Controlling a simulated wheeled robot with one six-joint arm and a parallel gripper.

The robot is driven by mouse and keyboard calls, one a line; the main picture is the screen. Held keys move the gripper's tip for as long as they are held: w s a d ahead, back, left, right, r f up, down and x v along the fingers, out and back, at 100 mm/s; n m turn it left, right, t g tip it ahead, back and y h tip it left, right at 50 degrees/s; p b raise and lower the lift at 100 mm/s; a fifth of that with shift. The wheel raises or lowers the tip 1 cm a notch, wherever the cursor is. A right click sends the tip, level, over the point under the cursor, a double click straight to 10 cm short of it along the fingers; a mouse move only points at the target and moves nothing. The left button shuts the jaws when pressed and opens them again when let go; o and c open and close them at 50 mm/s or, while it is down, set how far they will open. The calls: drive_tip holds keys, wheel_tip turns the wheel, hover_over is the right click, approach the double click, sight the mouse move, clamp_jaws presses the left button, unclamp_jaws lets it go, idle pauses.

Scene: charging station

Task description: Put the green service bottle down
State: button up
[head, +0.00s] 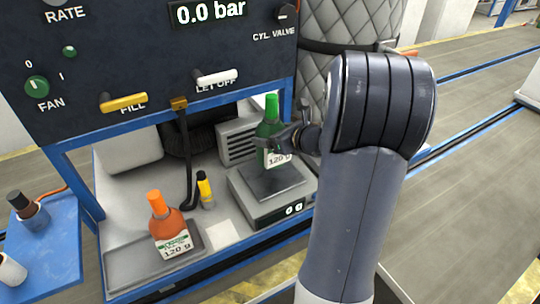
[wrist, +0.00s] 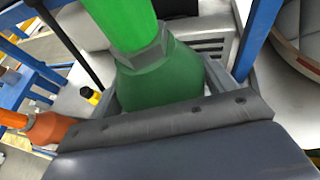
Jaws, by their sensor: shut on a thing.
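The green service bottle (head: 269,137) is upright with a white label reading 120 g. My gripper (head: 285,140) is shut around its body. The bottle is over the dark plate of the scale (head: 266,209); I cannot tell whether its base touches the plate.
An orange bottle (head: 168,222) labelled 120 g stands on a grey tray (head: 122,266) to the left. A small yellow and black bottle (head: 205,191) stands between tray and scale. The control panel (head: 130,60) overhangs the shelf, with a black hose (head: 186,160) hanging down.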

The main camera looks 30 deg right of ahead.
drive_tip(key=shift+f, duration=2.7)
drive_tip(key=shift+f+b, duration=0.25)
drive_tip(key=shift+b, duration=0.2)
drive_tip(key=o, duration=1.3)
drive_tip(key=shift+r, duration=0.1)
drive_tip(key=shift+r+p, duration=0.15)
drive_tip(key=shift+p, duration=0.2)
drive_tip(key=v, duration=1.2)
drive_tip(key=shift+a, duration=0.1)
